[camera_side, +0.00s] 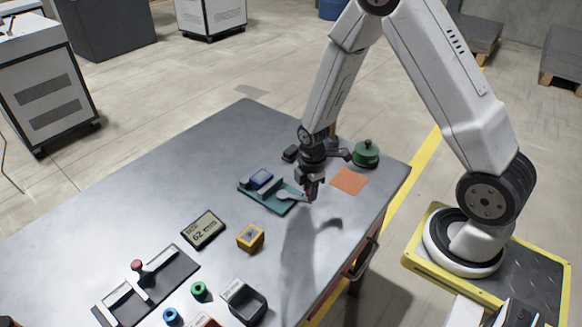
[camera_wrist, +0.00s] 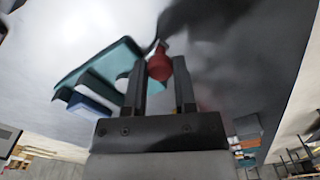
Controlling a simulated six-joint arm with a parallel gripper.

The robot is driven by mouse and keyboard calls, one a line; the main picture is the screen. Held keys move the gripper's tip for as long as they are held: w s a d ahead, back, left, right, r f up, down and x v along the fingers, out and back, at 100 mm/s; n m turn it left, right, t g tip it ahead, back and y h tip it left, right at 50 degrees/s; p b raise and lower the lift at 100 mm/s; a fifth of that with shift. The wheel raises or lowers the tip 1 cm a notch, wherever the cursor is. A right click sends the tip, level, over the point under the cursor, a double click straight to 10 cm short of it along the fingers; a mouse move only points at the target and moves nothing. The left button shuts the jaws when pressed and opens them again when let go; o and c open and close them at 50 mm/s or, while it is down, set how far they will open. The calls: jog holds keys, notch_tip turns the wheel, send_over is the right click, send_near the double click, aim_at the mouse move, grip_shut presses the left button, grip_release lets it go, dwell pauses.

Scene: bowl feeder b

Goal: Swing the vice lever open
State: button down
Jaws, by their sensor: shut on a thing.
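The vice (camera_side: 284,207) has a teal base and grey jaws and sits on the grey table, with a blue block (camera_side: 261,178) at its jaws. Its pale lever (camera_side: 288,196) points right, towards my gripper (camera_side: 309,198). In the wrist view the red lever knob (camera_wrist: 159,67) is between the two fingers of my gripper (camera_wrist: 161,60), which is shut on it. The teal base (camera_wrist: 120,62) and blue block (camera_wrist: 88,107) show left of the fingers there. The fingers hide part of the lever.
An orange square (camera_side: 348,181) and a green lidded pot (camera_side: 366,153) are right of my gripper. A display (camera_side: 203,229), a yellow box (camera_side: 250,237), a black container (camera_side: 243,302) and a slide plate (camera_side: 178,272) stand nearer the camera. The table's far left is clear.

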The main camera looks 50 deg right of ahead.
jog(key=shift+d+n, duration=0.2)
jog(key=shift+n, duration=0.1)
jog(key=d+n, duration=0.1)
jog(key=w+n, duration=0.1)
jog(key=n, duration=0.1)
jog(key=shift+w+d, duration=0.1)
jog(key=shift+d, duration=0.25)
jog(key=w+n, duration=0.1)
jog(key=d+n, duration=0.1)
jog(key=n, duration=0.1)
jog(key=shift+w+d+n, duration=0.3)
jog(key=shift+w, duration=0.1)
jog(key=w+n, duration=0.1)
jog(key=w+d+n, duration=0.1)
jog(key=n, duration=0.1)
jog(key=shift+n, duration=0.3)
jog(key=shift+w+d+n, duration=0.1)
jog(key=shift+w+n, duration=1)
jog(key=shift+n, duration=0.5)
jog(key=shift+c, duration=2)
grip_release()
